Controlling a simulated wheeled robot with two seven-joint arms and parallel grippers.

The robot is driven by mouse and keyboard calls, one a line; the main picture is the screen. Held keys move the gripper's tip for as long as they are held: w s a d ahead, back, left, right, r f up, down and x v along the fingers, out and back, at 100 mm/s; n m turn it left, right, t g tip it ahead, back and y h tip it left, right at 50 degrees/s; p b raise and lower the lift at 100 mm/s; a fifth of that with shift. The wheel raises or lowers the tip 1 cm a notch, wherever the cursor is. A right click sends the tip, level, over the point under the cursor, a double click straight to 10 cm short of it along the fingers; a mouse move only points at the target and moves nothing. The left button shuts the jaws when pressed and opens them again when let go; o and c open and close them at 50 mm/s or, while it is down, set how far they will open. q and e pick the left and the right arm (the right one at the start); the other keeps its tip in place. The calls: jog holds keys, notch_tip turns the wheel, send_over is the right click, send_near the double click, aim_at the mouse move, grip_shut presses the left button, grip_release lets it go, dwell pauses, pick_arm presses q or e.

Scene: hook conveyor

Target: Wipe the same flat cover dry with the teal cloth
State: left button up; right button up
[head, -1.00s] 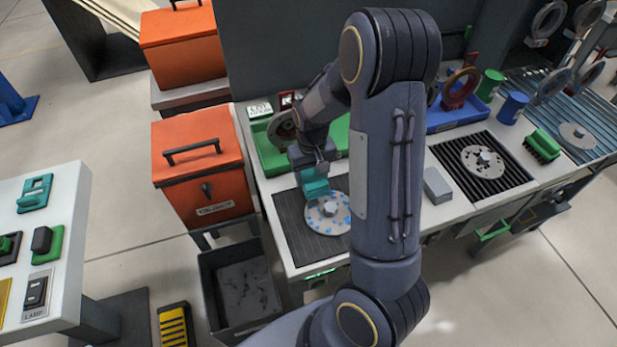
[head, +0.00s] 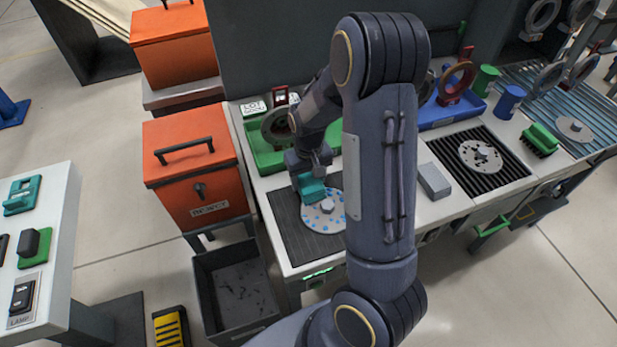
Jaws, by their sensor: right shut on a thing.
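The flat cover (head: 325,214), a round grey disc with a raised centre and blue wet-looking spots, lies on a dark ribbed mat (head: 296,231). The teal cloth (head: 311,188) is a block-like pad held at the cover's upper left edge; I cannot tell whether it presses on the cover. My right gripper (head: 309,174) is shut on the teal cloth from above. My right arm crosses the middle of the view and hides part of the bench and the right side of the mat. My left gripper is not in view.
A green tray (head: 266,158) with a ring part stands behind the mat. Orange bins (head: 188,133) and a dark open crate (head: 200,284) stand to the left. A black grate (head: 505,178) holds another disc (head: 475,151). A grey block (head: 433,181) and green brush (head: 541,137) lie nearby.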

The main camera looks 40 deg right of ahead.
jog(key=shift+f+b, duration=0.35)
jog(key=shift+f, duration=0.05)
dwell(0.4)
